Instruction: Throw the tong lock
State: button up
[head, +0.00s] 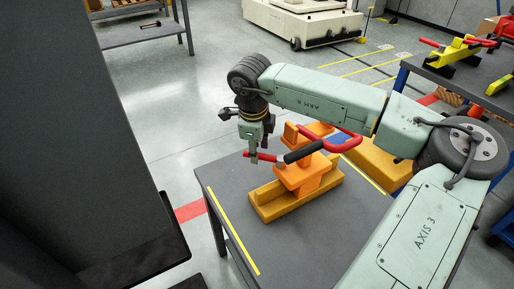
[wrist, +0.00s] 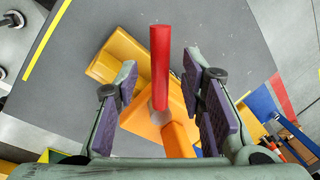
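An orange tong (head: 309,172) sits on a yellow base (head: 275,206) on the dark table. A short red lever (head: 268,157) sticks out from its left side; it also shows in the wrist view (wrist: 160,60), rising from an orange arm with a grey collar. My gripper (head: 255,153) points down at the lever's outer end. In the wrist view my gripper (wrist: 163,92) is open, its purple pads on either side of the red lever with gaps on both sides. A black grip (head: 303,151) and a red looped handle (head: 343,142) show on the tong, partly behind my arm.
The table top (head: 240,211) is bare at its front and left, with a yellow line along the edge. Another table (head: 465,70) with a yellow and red tool stands at the right back. A white carrier (head: 303,22) stands on the floor behind.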

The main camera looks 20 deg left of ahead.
jog(key=shift+w+f, duration=0.15)
jog(key=shift+f, duration=0.5)
jog(key=shift+c, duration=0.5)
grip_shut()
